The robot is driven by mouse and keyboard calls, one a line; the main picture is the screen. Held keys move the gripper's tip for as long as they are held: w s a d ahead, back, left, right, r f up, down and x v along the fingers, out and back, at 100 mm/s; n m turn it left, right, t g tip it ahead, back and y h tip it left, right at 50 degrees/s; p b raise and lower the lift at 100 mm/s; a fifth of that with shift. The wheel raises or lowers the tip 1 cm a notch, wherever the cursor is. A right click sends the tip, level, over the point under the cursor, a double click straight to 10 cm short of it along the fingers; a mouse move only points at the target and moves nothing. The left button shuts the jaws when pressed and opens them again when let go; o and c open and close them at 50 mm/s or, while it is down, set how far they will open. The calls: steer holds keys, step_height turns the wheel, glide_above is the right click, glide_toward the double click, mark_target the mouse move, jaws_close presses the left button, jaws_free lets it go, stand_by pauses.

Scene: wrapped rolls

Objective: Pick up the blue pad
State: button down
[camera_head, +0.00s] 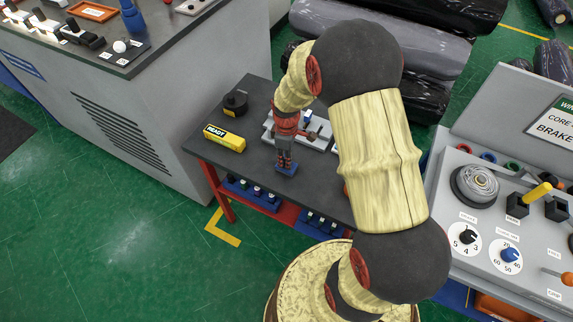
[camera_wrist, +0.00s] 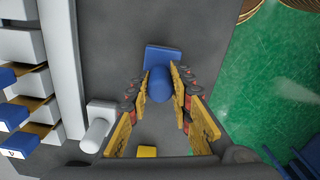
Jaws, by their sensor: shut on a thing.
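The blue pad (camera_head: 288,170) is on or just above the dark tabletop (camera_head: 255,160), near the table's front edge. I cannot tell whether it touches the top. In the wrist view the blue pad (camera_wrist: 160,53) shows a flat square base and a rounded upright handle. My gripper (camera_head: 285,160) points down over it. In the wrist view my gripper (camera_wrist: 162,80) has its two fingers on either side of the handle, shut on it. The fingers hide part of the handle in the head view.
A yellow READY box (camera_head: 224,138) and a black round piece (camera_head: 235,102) are left of my gripper. A pale fixture (camera_head: 268,125) stands behind it. A control console (camera_head: 480,225) is at right, a grey cabinet (camera_head: 150,120) at left. Blue-topped pieces (camera_wrist: 28,82) sit beside a white rail.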

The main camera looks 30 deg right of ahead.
steer(key=shift+r, duration=0.15)
steer(key=shift+r, duration=0.65)
steer(key=s+r+p, duration=0.2)
steer(key=s+r, duration=0.9)
steer(key=s, duration=0.3)
steer(key=shift+a+r+p, duration=0.25)
steer(key=shift+a+p, duration=0.05)
steer(key=shift+a, duration=0.05)
steer(key=c, duration=2.1)
jaws_free()
steer(key=c, duration=0.4)
